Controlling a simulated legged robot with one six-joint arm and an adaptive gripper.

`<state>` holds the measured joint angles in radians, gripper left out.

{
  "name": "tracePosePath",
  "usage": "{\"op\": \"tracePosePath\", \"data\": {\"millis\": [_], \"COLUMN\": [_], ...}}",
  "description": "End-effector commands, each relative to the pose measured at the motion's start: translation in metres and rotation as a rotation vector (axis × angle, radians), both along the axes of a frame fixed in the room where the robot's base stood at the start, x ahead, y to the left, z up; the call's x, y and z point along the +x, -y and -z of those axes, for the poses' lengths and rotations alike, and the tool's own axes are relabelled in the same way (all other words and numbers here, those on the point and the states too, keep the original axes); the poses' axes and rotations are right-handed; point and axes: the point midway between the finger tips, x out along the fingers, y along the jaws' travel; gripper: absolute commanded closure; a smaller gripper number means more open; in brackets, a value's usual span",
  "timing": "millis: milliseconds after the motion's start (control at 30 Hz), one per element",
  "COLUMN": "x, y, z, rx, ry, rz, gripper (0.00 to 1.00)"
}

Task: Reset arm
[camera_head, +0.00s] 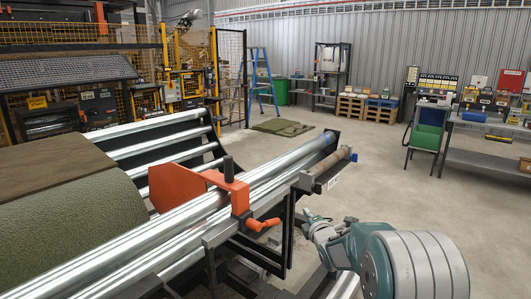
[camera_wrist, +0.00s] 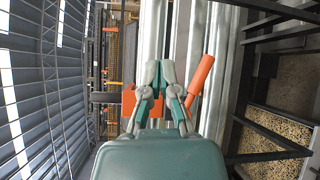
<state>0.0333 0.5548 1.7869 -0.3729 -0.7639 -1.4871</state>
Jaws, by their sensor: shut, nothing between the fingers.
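My gripper (camera_wrist: 159,72) is grey and teal, and it is shut and empty in the wrist view. In the head view my gripper (camera_head: 308,217) is small, at the lower middle, just right of the black end frame of the roller machine. It looks apart from the machine there, though the exact gap is hard to tell. My teal and grey arm reaches in from the lower right. In the wrist view an orange bracket (camera_wrist: 128,101) and an orange lever (camera_wrist: 201,75) show on either side of the fingers, against the metal rollers.
The machine carries shiny rollers (camera_head: 135,251), an orange clamp (camera_head: 178,187) and a green turf roll (camera_head: 70,220). A flat turf piece (camera_head: 283,127) lies on the floor behind. A workbench (camera_head: 482,160) stands right. Open floor (camera_head: 385,185) lies between.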

Motion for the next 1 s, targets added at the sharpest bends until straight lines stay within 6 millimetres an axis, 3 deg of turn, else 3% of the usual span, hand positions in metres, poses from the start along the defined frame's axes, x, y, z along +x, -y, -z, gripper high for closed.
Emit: {"op": "tracePosePath", "data": {"millis": [33,200,467,733,1000], "x": [-0.011,-0.052,-0.137,-0.245,-0.364], "y": [0.003,0.016,0.031,0.037,0.034], "z": [-0.016,-0.046,-0.076,-0.082,-0.067], "rx": [0.051,0.244,0.563,0.903,1.230], "ry": [-0.042,-0.208,-0.431,-0.632,-0.806], "rz": [0.028,0.141,0.344,0.586,0.860], "gripper": [1.00,1.00,1.00,1.00,1.00]}}
